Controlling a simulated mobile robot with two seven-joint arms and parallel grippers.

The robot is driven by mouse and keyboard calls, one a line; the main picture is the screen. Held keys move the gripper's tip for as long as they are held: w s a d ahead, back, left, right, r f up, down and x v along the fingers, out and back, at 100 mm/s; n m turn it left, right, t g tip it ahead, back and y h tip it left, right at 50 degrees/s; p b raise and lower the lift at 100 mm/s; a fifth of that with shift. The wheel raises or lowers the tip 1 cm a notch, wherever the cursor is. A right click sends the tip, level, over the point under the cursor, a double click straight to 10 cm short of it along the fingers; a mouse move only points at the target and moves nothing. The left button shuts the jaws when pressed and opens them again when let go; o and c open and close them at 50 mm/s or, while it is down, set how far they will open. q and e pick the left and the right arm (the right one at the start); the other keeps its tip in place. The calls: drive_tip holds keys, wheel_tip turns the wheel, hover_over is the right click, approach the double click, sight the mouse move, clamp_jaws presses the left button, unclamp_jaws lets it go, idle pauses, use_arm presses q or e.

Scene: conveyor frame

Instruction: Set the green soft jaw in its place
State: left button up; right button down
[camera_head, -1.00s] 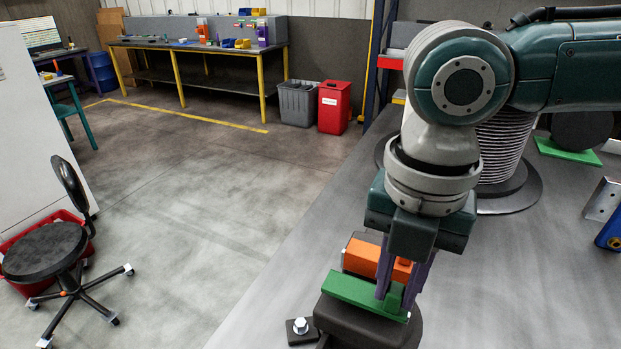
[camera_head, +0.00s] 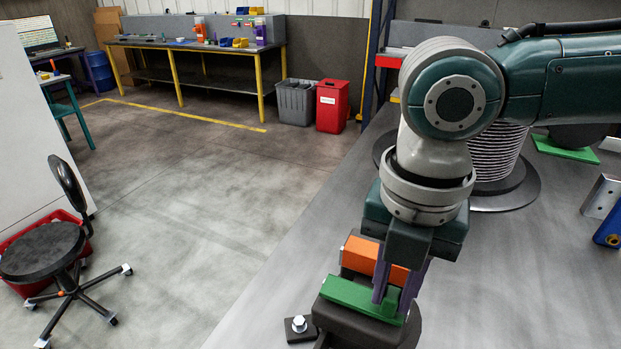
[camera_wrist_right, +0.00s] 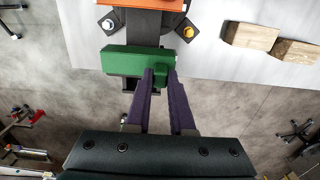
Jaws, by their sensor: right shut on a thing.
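The green soft jaw (camera_head: 345,293) is a long green bar with a raised lug. It shows at the lower middle of the head view and across the wrist view (camera_wrist_right: 125,60). My right gripper (camera_head: 391,292) points down with its purple fingers shut on the lug; the fingers also show in the wrist view (camera_wrist_right: 161,72). The jaw lies at the near end of a dark vise (camera_head: 345,322), in front of an orange jaw (camera_head: 365,253). Whether it touches its seat I cannot tell. My left gripper is not in view.
A bolt on a dark lug (camera_head: 299,325) sits left of the vise. Two wooden blocks (camera_wrist_right: 250,38) show in the wrist view.

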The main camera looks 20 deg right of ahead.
drive_tip(key=shift+f, duration=0.4)
drive_tip(key=c, duration=0.7)
unclamp_jaws()
drive_tip(key=shift+r, duration=0.1)
drive_tip(key=shift+r, duration=0.35)
wheel_tip(320, 180, up, 9)
drive_tip(key=shift+r+b, duration=0.1)
drive_tip(key=shift+b, duration=0.6)
drive_tip(key=shift+a, duration=0.1)
